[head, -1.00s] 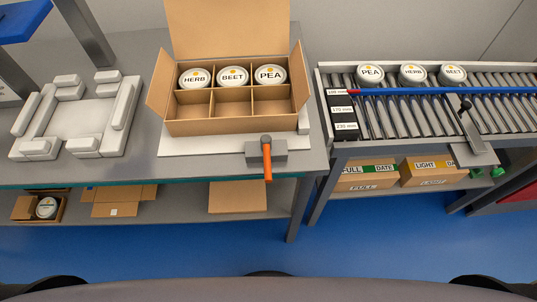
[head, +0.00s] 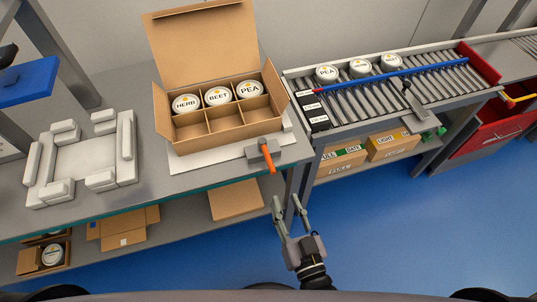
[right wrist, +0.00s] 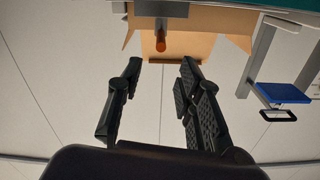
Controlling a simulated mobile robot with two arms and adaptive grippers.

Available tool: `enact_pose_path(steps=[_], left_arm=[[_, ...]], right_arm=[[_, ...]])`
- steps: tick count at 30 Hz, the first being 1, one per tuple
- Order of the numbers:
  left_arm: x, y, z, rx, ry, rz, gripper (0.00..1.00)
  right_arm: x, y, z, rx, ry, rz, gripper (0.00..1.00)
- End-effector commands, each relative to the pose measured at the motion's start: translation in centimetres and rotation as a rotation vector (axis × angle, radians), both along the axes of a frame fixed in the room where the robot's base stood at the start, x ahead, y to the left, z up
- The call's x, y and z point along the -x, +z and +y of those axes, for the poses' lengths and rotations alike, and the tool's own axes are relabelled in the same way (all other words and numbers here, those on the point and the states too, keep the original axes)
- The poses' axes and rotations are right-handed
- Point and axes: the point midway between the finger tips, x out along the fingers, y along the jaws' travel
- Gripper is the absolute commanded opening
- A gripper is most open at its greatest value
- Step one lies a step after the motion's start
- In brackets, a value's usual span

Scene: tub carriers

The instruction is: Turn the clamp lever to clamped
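An orange-handled lever (head: 268,160) sits on a small grey block (head: 256,163) at the table's front edge, in front of an open carton (head: 214,122). Its handle points toward me, over the edge. It also shows in the right wrist view (right wrist: 160,42). On the conveyor, a black-knobbed lever (head: 407,88) stands on a grey bracket (head: 417,121). I cannot read clamp markings on either. My right gripper (head: 287,203) is open and empty, in front of and below the orange handle, apart from it. The wrist view shows its spread fingers (right wrist: 159,76). My left gripper is out of view.
The carton holds HERB, BEET and PEA tubs in its back row. A blue guide rail (head: 375,77) crosses the roller conveyor (head: 352,103), with three tubs behind it. A white fixture (head: 82,160) is left. Blue floor (head: 400,220) lies open in front.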

Motion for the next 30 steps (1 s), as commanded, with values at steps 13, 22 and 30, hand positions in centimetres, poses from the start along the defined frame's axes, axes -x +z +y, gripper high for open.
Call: enact_pose_path(steps=[13, 22, 30], left_arm=[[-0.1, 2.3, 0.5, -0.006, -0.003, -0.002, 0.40], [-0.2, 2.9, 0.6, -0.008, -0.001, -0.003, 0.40], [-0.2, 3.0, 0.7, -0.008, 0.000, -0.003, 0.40]], right_arm=[[-9.5, 0.4, 3.1, -0.001, -0.001, -0.003, 0.33], [-13.6, 0.1, 4.4, 0.000, 0.000, 0.001, 0.33], [-14.3, 0.0, 4.7, 0.001, 0.000, 0.002, 0.33]])
